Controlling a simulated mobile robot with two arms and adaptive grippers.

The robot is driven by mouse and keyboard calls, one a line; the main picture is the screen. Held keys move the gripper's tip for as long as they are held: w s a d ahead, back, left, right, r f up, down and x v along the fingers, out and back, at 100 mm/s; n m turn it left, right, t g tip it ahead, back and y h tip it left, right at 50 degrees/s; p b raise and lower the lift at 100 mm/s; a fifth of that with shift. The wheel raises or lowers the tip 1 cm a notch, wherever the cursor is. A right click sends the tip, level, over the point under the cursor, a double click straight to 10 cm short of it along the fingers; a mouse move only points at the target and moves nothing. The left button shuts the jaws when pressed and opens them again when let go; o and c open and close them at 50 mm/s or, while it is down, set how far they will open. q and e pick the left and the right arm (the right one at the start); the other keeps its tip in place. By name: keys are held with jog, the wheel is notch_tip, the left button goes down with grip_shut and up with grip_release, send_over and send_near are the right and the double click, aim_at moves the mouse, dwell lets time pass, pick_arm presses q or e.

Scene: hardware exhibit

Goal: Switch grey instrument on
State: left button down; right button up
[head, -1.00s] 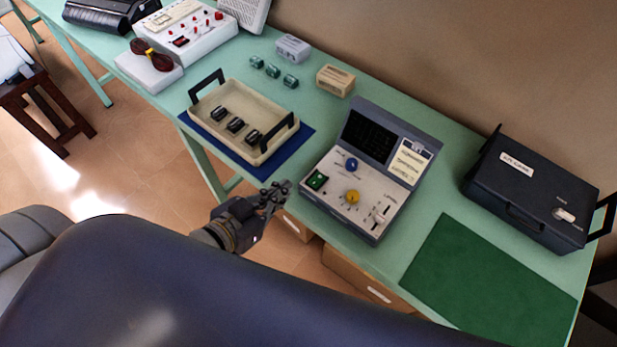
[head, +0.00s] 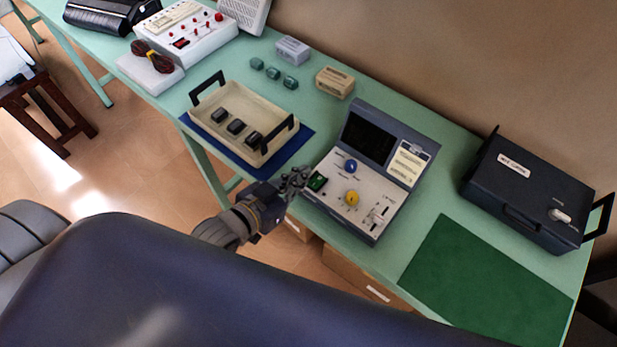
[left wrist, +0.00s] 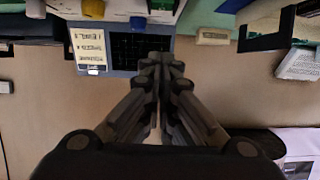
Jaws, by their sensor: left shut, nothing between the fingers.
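The grey instrument (head: 335,215) stands on the green table, with a dark screen (head: 370,137), a blue knob (head: 351,166), a yellow knob (head: 351,198) and sliders. A green switch (head: 316,182) sits at its left edge. My left gripper (head: 297,178) is shut and empty. Its fingertips are close beside the switch, on its left; I cannot tell whether they touch. My right gripper is not in view.
A cream tray (head: 205,115) with black-handled ends and several dark parts lies on a blue mat, left of the instrument. A beige block (head: 335,82) is behind. A green mat (head: 485,285) and a dark case (head: 530,190) are to the right.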

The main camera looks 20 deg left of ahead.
aim_at(309, 191)
pick_arm(q)
jog(key=x, duration=0.3)
jog(key=shift+w+d+r+p, duration=0.1)
jog(key=shift+w+p, duration=0.2)
notch_tip(309, 191, down, 3)
jog(key=shift+w+r, duration=0.1)
jog(key=shift+r, duration=0.05)
jog(key=shift+s+f+p, duration=0.2)
jog(key=shift+f+p, duration=0.1)
jog(key=shift+f, duration=0.6)
